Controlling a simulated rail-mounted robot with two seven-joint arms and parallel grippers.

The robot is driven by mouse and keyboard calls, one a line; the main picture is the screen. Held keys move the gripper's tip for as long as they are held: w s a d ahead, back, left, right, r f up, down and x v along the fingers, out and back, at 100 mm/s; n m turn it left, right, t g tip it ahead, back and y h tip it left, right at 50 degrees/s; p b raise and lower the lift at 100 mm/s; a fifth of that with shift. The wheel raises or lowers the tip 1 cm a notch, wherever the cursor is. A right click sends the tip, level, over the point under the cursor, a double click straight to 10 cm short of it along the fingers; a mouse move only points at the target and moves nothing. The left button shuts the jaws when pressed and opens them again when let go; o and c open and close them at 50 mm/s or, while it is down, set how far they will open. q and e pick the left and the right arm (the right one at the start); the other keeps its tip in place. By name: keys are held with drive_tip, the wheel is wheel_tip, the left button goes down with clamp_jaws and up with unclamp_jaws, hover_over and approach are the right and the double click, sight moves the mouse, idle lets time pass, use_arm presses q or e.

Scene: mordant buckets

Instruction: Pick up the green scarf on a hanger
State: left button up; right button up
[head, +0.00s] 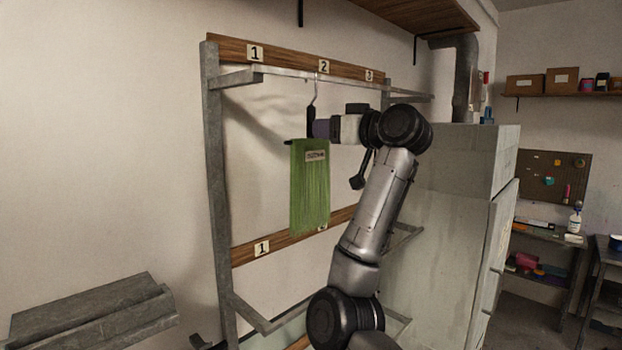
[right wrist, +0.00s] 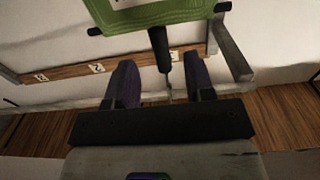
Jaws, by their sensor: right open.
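The green scarf (head: 310,190) hangs on a hanger from the upper rail, below the number 2 plate, with a small label near its top. The hanger's metal hook (head: 315,88) goes over the rail. My right gripper (head: 318,128) is at the hanger's dark neck, just above the scarf. In the right wrist view the dark hanger neck (right wrist: 160,50) stands between the two open, spread fingers of my right gripper (right wrist: 161,78), with the scarf (right wrist: 165,14) beyond it. I cannot tell whether a finger touches the neck. My left gripper is not in view.
The metal rack has an upper numbered wooden board (head: 290,55) and a lower one (head: 285,240). A grey cabinet (head: 450,210) stands right of the rack. A shelf with boxes (head: 540,84) is at far right. The wall left of the rack is clear.

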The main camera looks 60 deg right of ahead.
sight(308, 127)
drive_tip(key=p+x, duration=0.4)
drive_tip(key=x, duration=0.4)
drive_tip(key=shift+c, duration=0.2)
clamp_jaws()
idle(0.4)
